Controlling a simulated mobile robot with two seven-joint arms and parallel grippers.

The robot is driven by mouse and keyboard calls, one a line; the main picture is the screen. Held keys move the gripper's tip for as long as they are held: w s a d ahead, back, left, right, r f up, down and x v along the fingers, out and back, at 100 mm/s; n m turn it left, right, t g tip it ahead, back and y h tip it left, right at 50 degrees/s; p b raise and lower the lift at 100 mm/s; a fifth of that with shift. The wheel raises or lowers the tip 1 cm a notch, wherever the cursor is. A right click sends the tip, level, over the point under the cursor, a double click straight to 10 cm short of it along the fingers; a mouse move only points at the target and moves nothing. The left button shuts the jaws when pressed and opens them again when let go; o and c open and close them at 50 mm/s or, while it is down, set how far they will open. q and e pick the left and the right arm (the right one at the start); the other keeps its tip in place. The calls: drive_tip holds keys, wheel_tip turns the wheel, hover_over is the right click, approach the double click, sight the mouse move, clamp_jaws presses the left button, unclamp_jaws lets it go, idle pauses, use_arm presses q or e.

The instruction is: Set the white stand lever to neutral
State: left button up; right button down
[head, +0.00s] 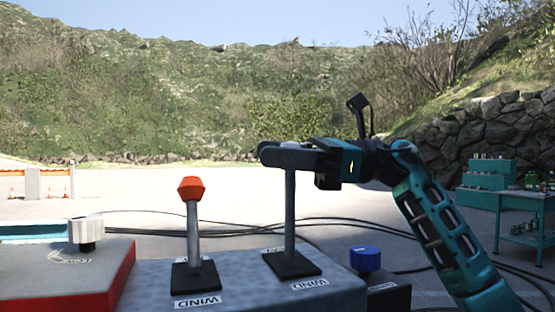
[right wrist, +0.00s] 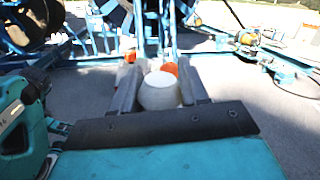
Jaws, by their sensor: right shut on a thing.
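The white stand lever shows in the head view as a grey shaft (head: 290,210) rising close to upright from a black base plate (head: 291,265) on the grey console. Its top is hidden behind my right gripper (head: 284,157), which is shut on it. In the right wrist view the white knob (right wrist: 160,92) sits between the two dark fingers. A WIND label (head: 309,284) lies in front of the base, and another label is partly hidden behind it. My left gripper is not in view.
An orange-knobbed lever (head: 190,188) stands left of the white one on the same console. A blue knob (head: 366,257) is on a dark box to the right. A red-sided box (head: 118,278) is at the left. Cables cross the ground behind; a workbench (head: 515,205) stands far right.

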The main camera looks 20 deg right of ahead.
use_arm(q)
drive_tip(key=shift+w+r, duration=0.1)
use_arm(e)
drive_tip(key=c, duration=0.6)
unclamp_jaws()
drive_tip(key=shift+d, duration=0.1)
use_arm(q)
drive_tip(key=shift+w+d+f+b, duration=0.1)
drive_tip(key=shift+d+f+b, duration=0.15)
drive_tip(key=shift+b, duration=0.25)
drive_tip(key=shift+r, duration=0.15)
use_arm(e)
drive_tip(key=d, duration=0.4)
drive_tip(key=s+d, duration=0.1)
drive_tip(key=d, duration=0.3)
drive_tip(key=s+d+f, duration=0.1)
drive_tip(key=d, duration=0.3)
drive_tip(key=shift+d, duration=0.3)
